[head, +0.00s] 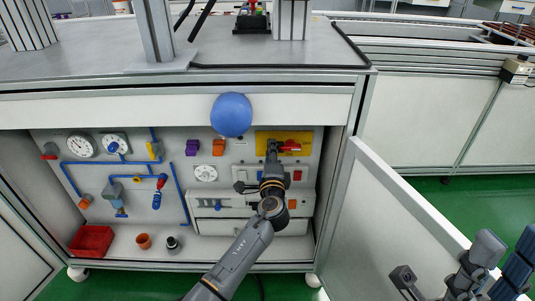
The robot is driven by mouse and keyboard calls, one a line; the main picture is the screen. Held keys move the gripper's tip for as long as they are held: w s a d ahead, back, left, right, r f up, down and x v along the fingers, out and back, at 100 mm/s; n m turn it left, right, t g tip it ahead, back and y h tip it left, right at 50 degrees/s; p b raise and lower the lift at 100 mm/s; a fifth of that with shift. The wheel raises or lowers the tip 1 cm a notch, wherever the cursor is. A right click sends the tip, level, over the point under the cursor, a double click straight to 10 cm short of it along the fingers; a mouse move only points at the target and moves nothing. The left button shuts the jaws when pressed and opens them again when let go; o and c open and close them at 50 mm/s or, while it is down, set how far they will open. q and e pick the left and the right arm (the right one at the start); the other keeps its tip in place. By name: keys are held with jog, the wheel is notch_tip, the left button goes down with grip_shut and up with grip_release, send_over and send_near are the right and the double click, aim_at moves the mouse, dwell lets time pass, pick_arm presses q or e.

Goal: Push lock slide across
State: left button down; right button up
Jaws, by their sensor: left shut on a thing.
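The yellow lock plate (303,136) is on the back panel inside the open cabinet, at the right. The red lock slide (290,146) lies across it. My left gripper (273,147) reaches up to the left part of the plate and is shut on the red slide's left end. Its fingers and wrist hide that end and the plate's lower left. Parts of my right arm (484,262) show at the lower right, well away from the plate. Its fingertips cannot be made out clearly.
A blue ball (231,115) is close to the left of the plate at the cabinet's top edge. A red rocker switch (298,176) and drawers (212,226) are below. The open door (390,215) stands at the right. A red bin (91,241) is at the lower left.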

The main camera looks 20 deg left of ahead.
pick_arm(q)
jog(key=shift+d+r, duration=0.1)
jog(key=shift+d, duration=0.1)
jog(key=c, duration=1.3)
grip_release()
jog(key=shift+o, duration=0.5)
jog(key=shift+w+d, duration=0.1)
jog(key=shift+d, duration=0.05)
jog(key=v, duration=1.2)
